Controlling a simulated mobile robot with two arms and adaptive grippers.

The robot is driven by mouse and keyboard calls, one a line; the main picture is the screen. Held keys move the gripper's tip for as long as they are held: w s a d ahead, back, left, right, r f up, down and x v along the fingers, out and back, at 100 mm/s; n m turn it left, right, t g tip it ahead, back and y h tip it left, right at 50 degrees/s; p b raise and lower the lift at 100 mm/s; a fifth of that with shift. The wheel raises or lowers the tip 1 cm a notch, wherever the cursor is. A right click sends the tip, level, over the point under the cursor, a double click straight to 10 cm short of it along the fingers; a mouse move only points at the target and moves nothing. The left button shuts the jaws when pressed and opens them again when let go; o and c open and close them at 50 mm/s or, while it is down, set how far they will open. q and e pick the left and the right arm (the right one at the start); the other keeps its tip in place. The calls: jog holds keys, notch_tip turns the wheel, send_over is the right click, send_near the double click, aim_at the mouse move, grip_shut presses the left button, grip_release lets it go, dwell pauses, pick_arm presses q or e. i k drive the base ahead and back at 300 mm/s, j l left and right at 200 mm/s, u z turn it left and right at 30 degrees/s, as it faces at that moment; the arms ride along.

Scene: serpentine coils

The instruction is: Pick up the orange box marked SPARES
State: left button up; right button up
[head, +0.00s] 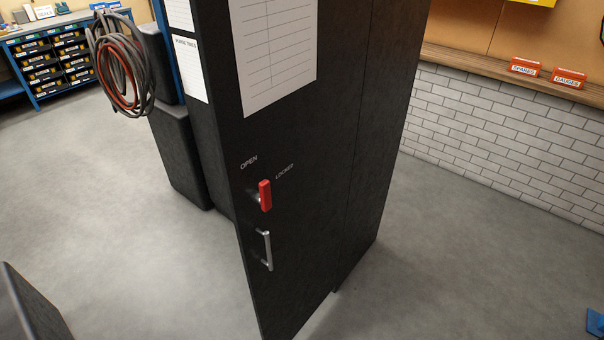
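An orange-red box marked SPARES (524,67) sits on a wooden shelf (475,62) along the wall at the upper right of the head view. A similar box marked GAUGES (569,78) stands just to its right, with a small gap between them. Both boxes look upright, with their white labels facing the room. Neither of my grippers shows in the head view, so their state is hidden.
A tall black cabinet (310,170) with a red handle (265,195) fills the middle. Coiled hoses (121,62) hang at its left. A rack of bins (55,62) stands at the far left. Grey floor (450,260) is clear below the brick wall (500,130).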

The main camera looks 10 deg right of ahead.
aim_at(527, 67)
jog(key=z, duration=1.5)
jog(key=i+z, duration=0.15)
jog(key=i, duration=3.05)
jog(key=i+u, duration=0.1)
jog(key=i, duration=0.95)
jog(key=i+l, duration=0.1)
jog(key=i, duration=0.9)
jog(key=j+u, duration=0.05)
